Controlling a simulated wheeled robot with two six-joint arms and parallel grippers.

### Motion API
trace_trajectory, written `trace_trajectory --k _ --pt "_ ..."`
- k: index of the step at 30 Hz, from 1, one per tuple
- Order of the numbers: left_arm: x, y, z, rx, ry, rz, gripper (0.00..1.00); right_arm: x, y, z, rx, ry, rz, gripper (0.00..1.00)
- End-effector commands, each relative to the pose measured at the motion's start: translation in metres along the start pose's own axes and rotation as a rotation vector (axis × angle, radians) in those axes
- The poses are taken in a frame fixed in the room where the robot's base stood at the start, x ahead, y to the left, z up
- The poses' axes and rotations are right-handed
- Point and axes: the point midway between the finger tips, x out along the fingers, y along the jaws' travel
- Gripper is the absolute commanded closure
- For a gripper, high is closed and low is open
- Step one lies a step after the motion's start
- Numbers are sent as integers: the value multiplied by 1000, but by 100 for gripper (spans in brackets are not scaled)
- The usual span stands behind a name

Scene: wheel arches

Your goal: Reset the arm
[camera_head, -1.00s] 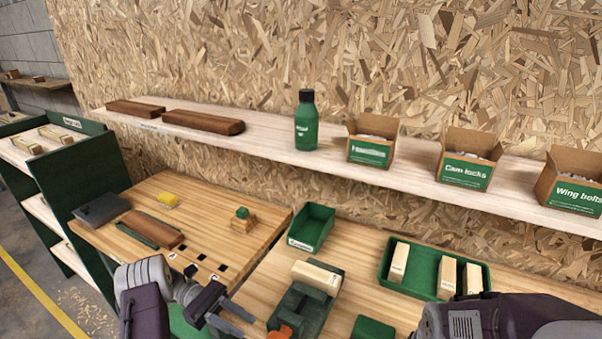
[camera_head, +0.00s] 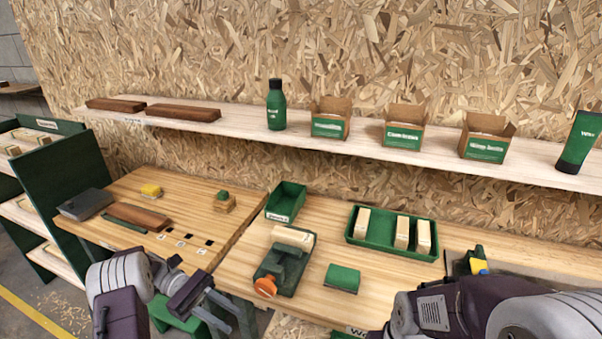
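My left gripper (camera_head: 222,312) shows low in the head view, in front of the benches' front edge. Its two grey fingers are spread apart with nothing between them, so it is open and empty. My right arm (camera_head: 450,305) comes in at the lower right over the right bench. Its gripper is not in view.
The right bench (camera_head: 245,251) holds a green vise (camera_head: 290,270) with a pale wood block (camera_head: 292,237), a green tray (camera_head: 390,248) of blocks and a green bin (camera_head: 285,202). The left bench (camera_head: 150,187) holds a brown block (camera_head: 137,216). A shelf (camera_head: 345,143) runs behind.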

Motion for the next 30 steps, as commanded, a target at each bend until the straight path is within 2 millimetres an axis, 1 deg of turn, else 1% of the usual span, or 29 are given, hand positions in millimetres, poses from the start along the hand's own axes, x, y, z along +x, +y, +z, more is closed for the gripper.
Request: trace_trajectory --k 1,3,5,9,11,14,16,17,18,20,22,24,26,27,30 --pt "5 3 11 14 15 -24 72 0 0 0 0 0 0 24" --pt "14 5 28 29 36 -62 72 -1 0 0 0 0 0 24" --pt "23 4 41 40 62 -100 72 -1 0 0 0 0 0 24" --pt "50 -1 65 67 168 -189 72 -2 0 0 0 0 0 24" --pt "63 -8 71 87 236 -233 72 -2 0 0 0 0 0 24" --pt "87 -27 74 144 399 -322 72 -3 0 0 0 0 0 24" --pt "100 -48 66 216 555 -398 72 -4 0 0 0 0 0 24" --pt "103 -58 60 258 631 -434 72 -4 0 0 0 0 0 24" --pt "103 -73 50 322 737 -486 72 -5 0 0 0 0 0 24" --pt "97 -92 30 433 895 -565 72 -5 0 0 0 0 0 24" --pt "83 -106 8 553 1041 -641 72 -5 0 0 0 0 0 24" --pt "68 -113 -11 649 1145 -700 72 -5 0 0 0 0 0 24" --pt "59 -114 -25 716 1201 -746 72 -5 0 0 0 0 0 24" --pt "53 -110 -31 762 1237 -766 72 -5 0 0 0 0 0 24" --pt "39 -90 -35 854 1316 -780 72 -5 0 0 0 0 0 24"
